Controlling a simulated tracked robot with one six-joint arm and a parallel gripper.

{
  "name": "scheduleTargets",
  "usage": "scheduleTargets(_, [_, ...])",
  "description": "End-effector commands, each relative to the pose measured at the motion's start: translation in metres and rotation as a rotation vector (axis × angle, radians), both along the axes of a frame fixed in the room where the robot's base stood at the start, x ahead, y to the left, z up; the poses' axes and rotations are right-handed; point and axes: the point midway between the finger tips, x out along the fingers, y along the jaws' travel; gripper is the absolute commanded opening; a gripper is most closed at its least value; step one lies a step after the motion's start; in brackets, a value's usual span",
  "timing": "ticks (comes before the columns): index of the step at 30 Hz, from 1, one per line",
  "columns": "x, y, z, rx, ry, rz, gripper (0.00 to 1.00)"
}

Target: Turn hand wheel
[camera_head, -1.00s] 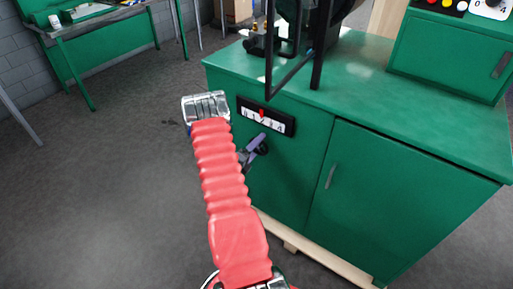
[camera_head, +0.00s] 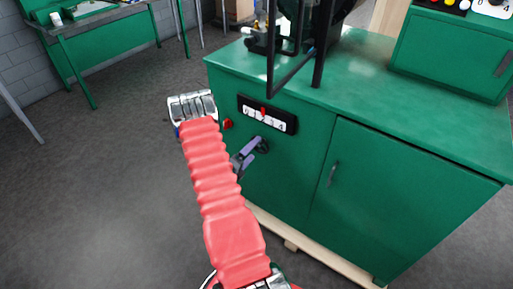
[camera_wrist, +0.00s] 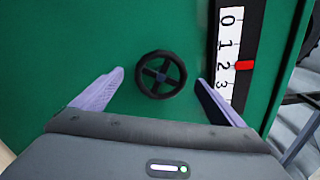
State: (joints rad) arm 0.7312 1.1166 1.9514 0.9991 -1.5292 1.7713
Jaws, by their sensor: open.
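The hand wheel (camera_wrist: 161,74) is a small black wheel with spokes on the green cabinet front. In the wrist view it lies between and slightly beyond the tips of my gripper (camera_wrist: 158,80), whose two purple fingers are spread open on either side of it. The fingers do not appear to touch it. In the head view my gripper (camera_head: 253,148) is at the cabinet front, below the scale, and my red arm hides part of it. A scale (camera_wrist: 229,60) with a red pointer (camera_wrist: 244,65) near the 2 is beside the wheel; the scale also shows in the head view (camera_head: 280,122).
The green cabinet (camera_head: 420,185) has a door with a handle (camera_head: 333,174) right of the scale. A black frame (camera_head: 297,60) stands on its top. A green workbench (camera_head: 80,50) stands at the back left, with open floor between.

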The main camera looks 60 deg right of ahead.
Motion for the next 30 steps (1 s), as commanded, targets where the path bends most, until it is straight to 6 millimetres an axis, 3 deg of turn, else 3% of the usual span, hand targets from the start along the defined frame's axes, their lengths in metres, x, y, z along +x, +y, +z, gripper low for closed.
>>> scheduleTargets(6, [0.007,0.037,0.000,0.001,0.002,0.003,0.93])
scheduleTargets(15, [0.013,0.078,-0.001,0.001,0.002,0.002,0.93])
scheduleTargets(21, [0.014,0.089,-0.001,0.000,0.001,0.000,0.93])
scheduleTargets(30, [0.014,0.089,-0.001,0.000,0.001,-0.001,0.93])
